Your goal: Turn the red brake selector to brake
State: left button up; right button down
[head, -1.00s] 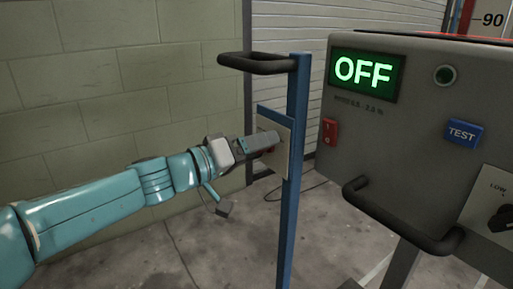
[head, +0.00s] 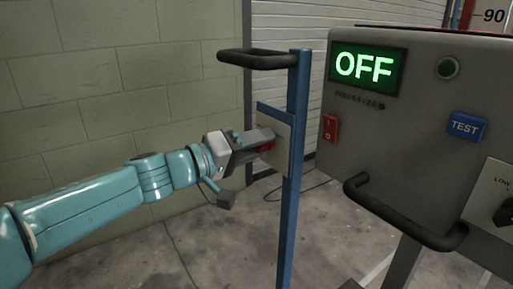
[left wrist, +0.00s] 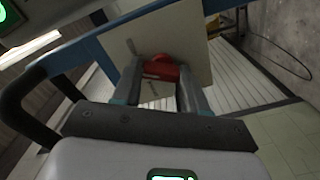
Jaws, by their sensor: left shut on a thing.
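The red brake selector (left wrist: 160,69) is a red knob on a pale plate (left wrist: 185,35), and the plate is fixed to a blue post (head: 290,180). In the head view only a bit of the red selector (head: 267,146) shows past my left gripper (head: 262,140). My left gripper (left wrist: 162,92) is shut on the selector, with one finger on each side of it in the left wrist view. Marks on the plate are too small to read. My right gripper is not in view.
A grey cabinet (head: 400,130) on the right has a green OFF display (head: 367,67), a red switch (head: 330,128), a blue TEST button (head: 467,127) and a black handle (head: 405,215). Another black handle (head: 257,59) tops the post. A block wall (head: 100,90) stands behind.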

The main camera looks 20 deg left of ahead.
pick_arm(q)
jog(key=shift+w+a+f+n+p, duration=0.15)
jog(key=shift+n+p, duration=0.15)
jog(key=shift+n, duration=3.5)
jog(key=shift+s+f+n+p, duration=0.1)
jog(key=shift+n+p, duration=0.15)
jog(key=shift+n, duration=3.55)
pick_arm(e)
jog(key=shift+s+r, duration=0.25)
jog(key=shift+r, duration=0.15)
pick_arm(q)
jog(key=o, duration=1.1)
jog(key=shift+c, duration=0.2)
jog(key=p+v, duration=0.2)
jog(key=v, duration=1.4)
jog(key=shift+p, duration=0.35)
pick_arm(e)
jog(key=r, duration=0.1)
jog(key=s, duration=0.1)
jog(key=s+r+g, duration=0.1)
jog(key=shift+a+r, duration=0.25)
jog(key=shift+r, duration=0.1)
